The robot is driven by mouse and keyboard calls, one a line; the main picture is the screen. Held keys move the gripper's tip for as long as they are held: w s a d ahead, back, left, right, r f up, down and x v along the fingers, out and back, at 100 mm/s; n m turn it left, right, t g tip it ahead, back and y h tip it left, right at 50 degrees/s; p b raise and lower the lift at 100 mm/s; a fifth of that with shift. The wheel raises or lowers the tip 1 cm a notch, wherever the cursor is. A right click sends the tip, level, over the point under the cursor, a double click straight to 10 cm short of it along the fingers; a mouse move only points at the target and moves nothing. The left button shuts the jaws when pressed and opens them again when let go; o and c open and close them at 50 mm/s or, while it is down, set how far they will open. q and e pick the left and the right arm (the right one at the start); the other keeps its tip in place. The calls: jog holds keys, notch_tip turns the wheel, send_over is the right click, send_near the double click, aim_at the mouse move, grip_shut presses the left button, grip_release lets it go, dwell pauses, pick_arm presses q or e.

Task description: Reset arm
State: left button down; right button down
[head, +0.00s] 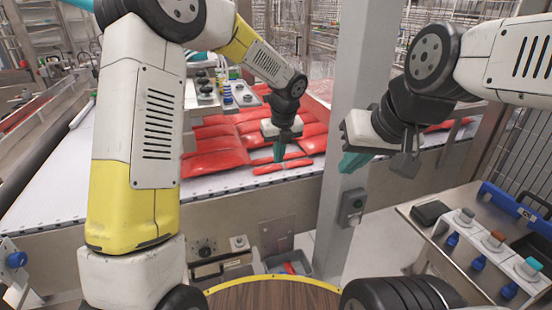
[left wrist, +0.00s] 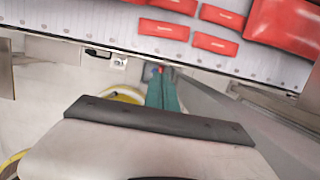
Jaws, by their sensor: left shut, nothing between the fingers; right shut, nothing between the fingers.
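My left gripper (head: 279,150) hangs down over the near part of the white conveyor belt, in front of the red packets (head: 215,150). Its teal fingers are shut with nothing between them; they also show in the left wrist view (left wrist: 162,90). My right gripper (head: 352,162) is in front of the grey post, its teal fingers pointing down and to the left. It is shut and empty. In the left wrist view, red packets (left wrist: 164,30) lie on the belt beyond the left fingers.
A grey vertical post (head: 352,80) stands between the belt and my right arm. The white belt (head: 60,190) has free surface at the left. A side table (head: 410,210) at the right holds a black item and several suction tools (head: 490,242). A grey bin (head: 290,268) sits below the belt.

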pick_arm(q)
jog(key=s+a+r+n+t, duration=0.1)
jog(key=s+a+r+n, duration=1.05)
jog(key=n, duration=0.25)
jog(key=s+a+r+n+t+h, duration=0.1)
jog(key=s+a+n, duration=0.1)
jog(key=s+n, duration=0.6)
jog(key=s+a+r+n+t+h, duration=0.1)
jog(key=s+a+r+n+h, duration=0.1)
jog(key=s+n, duration=0.5)
jog(key=n, duration=0.2)
jog(key=shift+s+a+r+n+t, duration=0.2)
jog(key=shift+s+a+n+t, duration=0.05)
jog(key=shift+s+n+t, duration=0.1)
